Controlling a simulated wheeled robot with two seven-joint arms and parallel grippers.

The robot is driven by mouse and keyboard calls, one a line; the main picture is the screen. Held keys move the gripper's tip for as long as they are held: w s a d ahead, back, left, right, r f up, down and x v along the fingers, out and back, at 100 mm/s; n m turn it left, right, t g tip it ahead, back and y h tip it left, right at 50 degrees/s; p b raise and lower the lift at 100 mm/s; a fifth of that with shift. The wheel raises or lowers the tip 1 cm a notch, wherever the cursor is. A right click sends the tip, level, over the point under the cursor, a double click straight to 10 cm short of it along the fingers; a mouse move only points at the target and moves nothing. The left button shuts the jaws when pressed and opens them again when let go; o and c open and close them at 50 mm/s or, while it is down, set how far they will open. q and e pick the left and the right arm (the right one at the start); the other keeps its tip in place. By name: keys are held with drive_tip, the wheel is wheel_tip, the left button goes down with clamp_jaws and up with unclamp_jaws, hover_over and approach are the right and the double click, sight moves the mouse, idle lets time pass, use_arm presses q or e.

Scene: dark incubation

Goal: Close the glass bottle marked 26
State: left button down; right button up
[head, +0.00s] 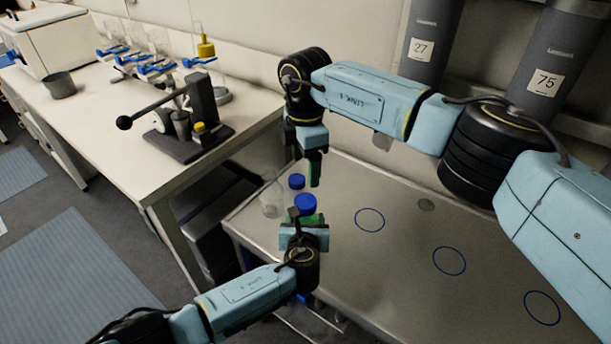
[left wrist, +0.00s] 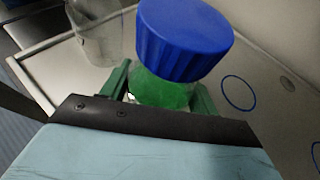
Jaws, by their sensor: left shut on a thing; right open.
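A bottle with green contents (left wrist: 160,90) and a blue cap (left wrist: 185,38) on top stands between my left gripper's green fingers. The cap also shows in the head view (head: 305,203). My left gripper (head: 304,222) is shut on this bottle from the front. No number is readable on it. A second blue cap (head: 297,181) is just behind; what is under it is unclear. A clear, uncapped glass vessel (head: 271,195) stands to the left, also in the left wrist view (left wrist: 98,35). My right gripper (head: 307,168) is open and empty, above and behind the bottle.
The grey metal bench (head: 400,255) is clear to the right, with several blue circles (head: 370,220) marked on it. Dark cylinders labelled 27 (head: 423,45) and 75 (head: 555,60) stand behind. A white table (head: 90,105) with lab gear is at the left.

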drive_tip(key=shift+r, duration=0.35)
use_arm(q)
drive_tip(key=shift+c, duration=1.5)
unclamp_jaws()
